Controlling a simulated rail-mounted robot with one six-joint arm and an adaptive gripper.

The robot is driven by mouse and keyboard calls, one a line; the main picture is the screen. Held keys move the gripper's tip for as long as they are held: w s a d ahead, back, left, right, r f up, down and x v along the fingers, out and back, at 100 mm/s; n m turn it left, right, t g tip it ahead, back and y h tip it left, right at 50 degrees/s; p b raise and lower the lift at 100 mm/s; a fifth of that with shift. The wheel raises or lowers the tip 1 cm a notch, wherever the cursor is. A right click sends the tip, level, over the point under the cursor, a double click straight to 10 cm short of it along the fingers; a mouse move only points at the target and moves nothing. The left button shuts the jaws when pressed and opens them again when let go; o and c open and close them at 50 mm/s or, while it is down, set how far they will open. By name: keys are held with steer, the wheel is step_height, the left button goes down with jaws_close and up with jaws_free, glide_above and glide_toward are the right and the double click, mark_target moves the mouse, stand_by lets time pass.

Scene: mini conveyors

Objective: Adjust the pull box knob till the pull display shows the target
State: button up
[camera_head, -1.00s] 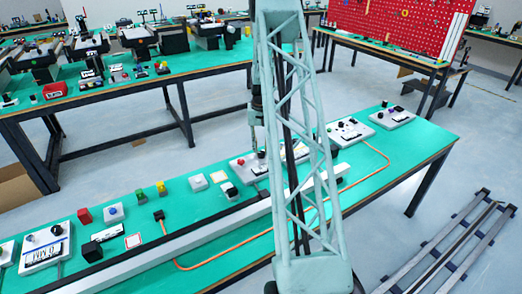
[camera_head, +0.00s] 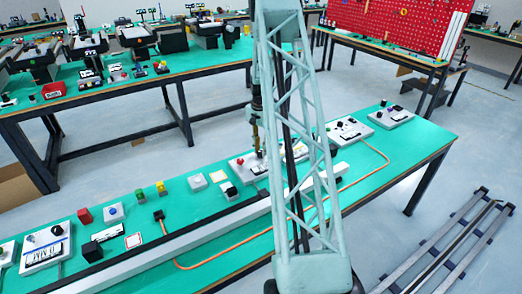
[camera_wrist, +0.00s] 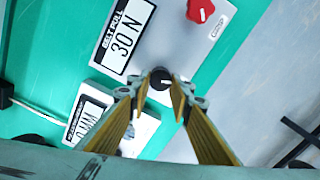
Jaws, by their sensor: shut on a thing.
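The fingertips cover the knob's sides.
A second box with a display (camera_wrist: 86,118) lies close beside the pull box, partly hidden by a finger. In the head view, more boxes with knobs (camera_head: 350,131) stand to the right. A long grey rail (camera_head: 170,246) runs along the front of the green table (camera_head: 240,255).

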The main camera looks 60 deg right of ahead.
steer(key=shift+m, duration=0.3)
steer(key=o, duration=0.8)
steer(key=shift+o, duration=0.2)
steer(key=shift+r, duration=0.15)
step_height(320, 180, up, 12)
stand_by(0.5)
stand_by(0.4)
steer(key=shift+a, duration=0.1)
